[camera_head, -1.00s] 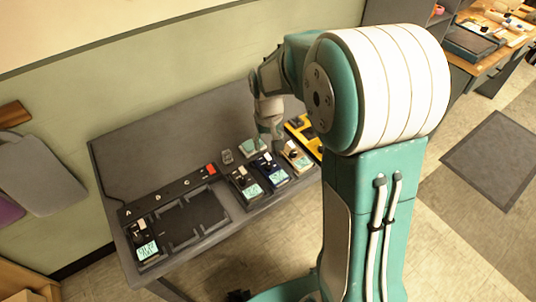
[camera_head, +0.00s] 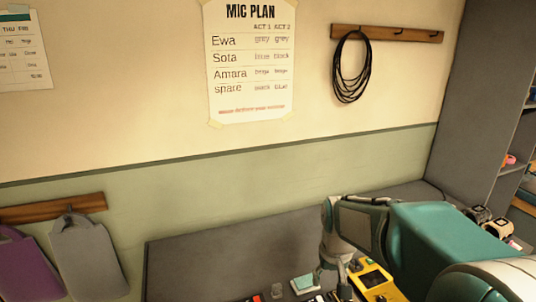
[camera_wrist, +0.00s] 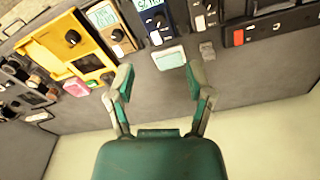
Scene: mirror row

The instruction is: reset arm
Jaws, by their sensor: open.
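My gripper (camera_wrist: 161,75) shows in the wrist view with two fingers spread apart and nothing between them. It hangs over the grey table (camera_wrist: 120,112), close to a pale mint pad (camera_wrist: 170,57). In the head view my arm reaches in from the lower right, and my gripper (camera_head: 345,270) points down beside a yellow device (camera_head: 371,278). That yellow device also shows in the wrist view (camera_wrist: 58,45), left of the fingers.
Beige (camera_wrist: 113,38), blue (camera_wrist: 153,24) and black packs stand along the table. A red button (camera_wrist: 238,38) lies to the right. A MIC PLAN sheet (camera_head: 250,60) and a coiled black cable (camera_head: 351,68) hang on the wall. Shelving (camera_head: 485,95) stands at right.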

